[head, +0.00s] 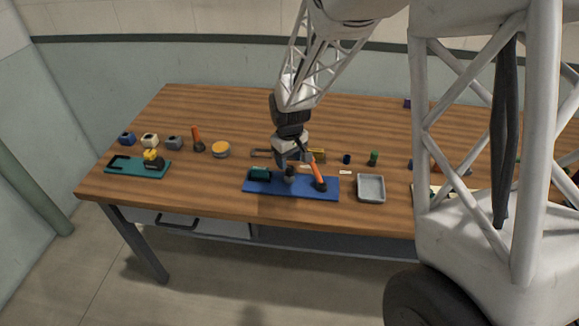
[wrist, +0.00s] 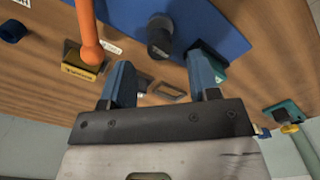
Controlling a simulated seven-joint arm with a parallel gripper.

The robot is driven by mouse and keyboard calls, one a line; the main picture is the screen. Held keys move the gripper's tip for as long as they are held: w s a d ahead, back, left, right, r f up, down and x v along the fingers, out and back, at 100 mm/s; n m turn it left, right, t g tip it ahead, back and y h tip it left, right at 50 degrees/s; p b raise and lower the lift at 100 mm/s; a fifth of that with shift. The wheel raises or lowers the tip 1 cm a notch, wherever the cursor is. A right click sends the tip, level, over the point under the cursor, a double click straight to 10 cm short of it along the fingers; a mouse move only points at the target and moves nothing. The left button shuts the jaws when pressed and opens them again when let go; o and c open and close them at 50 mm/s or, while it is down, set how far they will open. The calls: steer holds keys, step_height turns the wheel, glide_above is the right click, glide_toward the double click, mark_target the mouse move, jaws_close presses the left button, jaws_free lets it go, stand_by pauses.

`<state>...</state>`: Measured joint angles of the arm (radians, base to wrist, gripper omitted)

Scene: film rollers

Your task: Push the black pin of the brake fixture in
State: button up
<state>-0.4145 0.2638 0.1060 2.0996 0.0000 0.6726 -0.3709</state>
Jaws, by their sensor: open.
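The brake fixture is a long blue board (head: 292,193) near the table's front edge, and it fills the top of the wrist view (wrist: 205,22). The black pin (head: 290,176) stands up from its middle; in the wrist view the pin (wrist: 159,38) shows as a dark round-ended cylinder. A teal block (head: 260,173) is on the board's left part and an orange lever (head: 318,173) on its right part. My gripper (head: 290,160) is open and empty above the board. In the wrist view the pin appears just beyond the gap between the fingertips (wrist: 163,72), with no visible contact.
A grey tray (head: 371,188) lies right of the board. A teal plate with a yellow part (head: 153,160) is at the far left. Several small blocks and an orange-handled tool (head: 197,139) stand behind it.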

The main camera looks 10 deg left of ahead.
mark_target(289, 168)
steer(key=shift+f, duration=1.8)
